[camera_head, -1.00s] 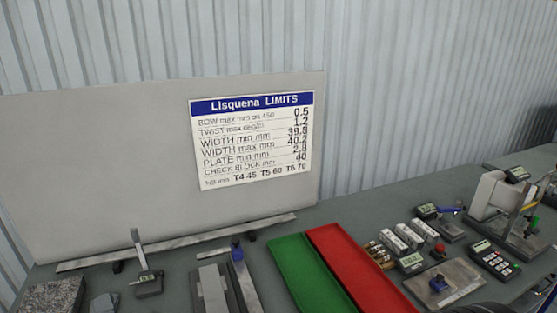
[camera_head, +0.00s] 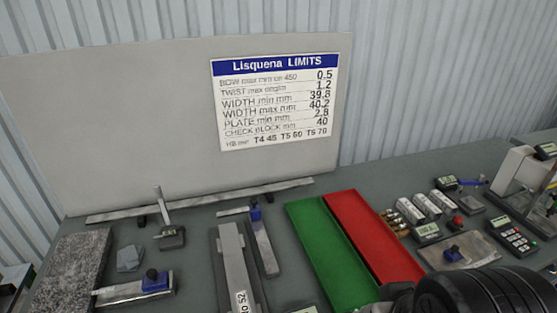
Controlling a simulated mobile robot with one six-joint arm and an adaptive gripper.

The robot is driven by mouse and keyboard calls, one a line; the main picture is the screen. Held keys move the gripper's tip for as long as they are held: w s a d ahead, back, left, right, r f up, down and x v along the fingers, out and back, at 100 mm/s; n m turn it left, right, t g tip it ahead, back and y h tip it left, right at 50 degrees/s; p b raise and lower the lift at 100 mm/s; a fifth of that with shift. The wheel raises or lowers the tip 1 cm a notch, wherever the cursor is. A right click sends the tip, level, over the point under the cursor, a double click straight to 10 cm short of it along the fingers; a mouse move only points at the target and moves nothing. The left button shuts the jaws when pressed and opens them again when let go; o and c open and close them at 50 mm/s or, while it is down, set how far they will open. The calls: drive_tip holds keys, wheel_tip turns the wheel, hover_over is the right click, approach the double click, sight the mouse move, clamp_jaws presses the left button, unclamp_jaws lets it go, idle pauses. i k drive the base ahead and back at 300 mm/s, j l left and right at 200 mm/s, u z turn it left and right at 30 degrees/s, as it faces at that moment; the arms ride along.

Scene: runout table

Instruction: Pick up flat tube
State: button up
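I cannot single out the flat tube for certain. A long flat grey metal piece (camera_head: 231,262) with a white number tag lies left of the green tray and runs off the bottom edge. A long thin metal bar (camera_head: 200,200) lies at the foot of the grey backboard, resting on small dark supports. A black rounded part of my arm shows at the bottom right. My gripper's fingertips are not in view.
A green tray (camera_head: 318,250) and a red tray (camera_head: 375,235) look empty. A granite plate (camera_head: 72,262) is at left, near a blue-handled tool (camera_head: 155,282). Gauges, metal cylinders (camera_head: 426,207) and a keypad device (camera_head: 513,239) crowd the right. A limits sign (camera_head: 283,102) is on the backboard.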

sight(242, 299)
drive_tip(key=j+u, duration=0.1)
drive_tip(key=u, duration=0.3)
drive_tip(key=j+u, duration=0.15)
drive_tip(key=u, duration=0.25)
drive_tip(key=j+u, duration=0.15)
drive_tip(key=u, duration=0.25)
drive_tip(key=j+u, duration=0.15)
drive_tip(key=u, duration=0.2)
drive_tip(key=k, duration=0.05)
